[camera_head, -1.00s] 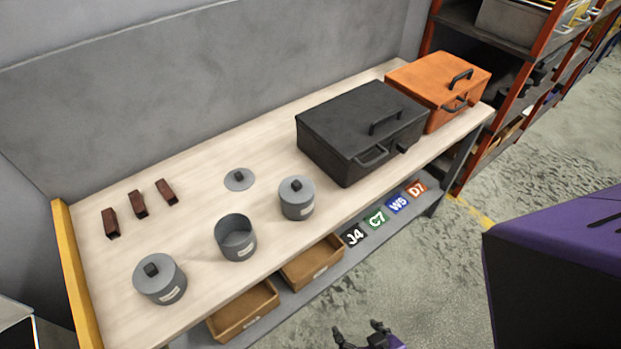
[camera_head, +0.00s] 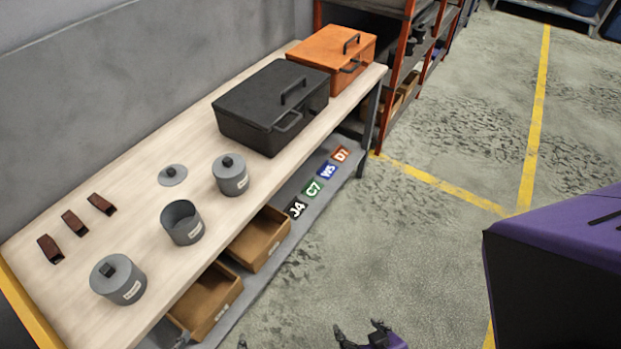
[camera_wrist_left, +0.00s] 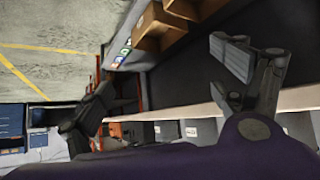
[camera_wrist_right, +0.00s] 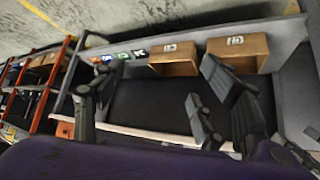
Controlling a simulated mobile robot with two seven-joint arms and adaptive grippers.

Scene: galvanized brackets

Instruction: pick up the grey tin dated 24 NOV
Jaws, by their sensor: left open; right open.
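Three round grey tins stand on the wooden bench in the head view. The near left tin (camera_head: 118,280) has a lid with a black knob and a pale label. The middle tin (camera_head: 182,222) is open, with a label. The far right tin (camera_head: 230,175) is lidded and labelled. The writing on all the labels is too small to read, so I cannot tell which says 24 NOV. A loose grey lid (camera_head: 173,175) lies behind the middle tin. My right gripper (camera_head: 359,332) is open and empty, away from the bench. My left gripper (camera_wrist_left: 165,80) is open and empty.
A black case (camera_head: 272,108) and an orange case (camera_head: 332,58) stand at the bench's far end. Three dark red-brown pieces (camera_head: 75,223) lie along the back. Two brown bins (camera_head: 258,240) (camera_head: 205,300) sit below the front edge. Coloured tags (camera_head: 313,188) line the lower shelf. Floor on the right is open.

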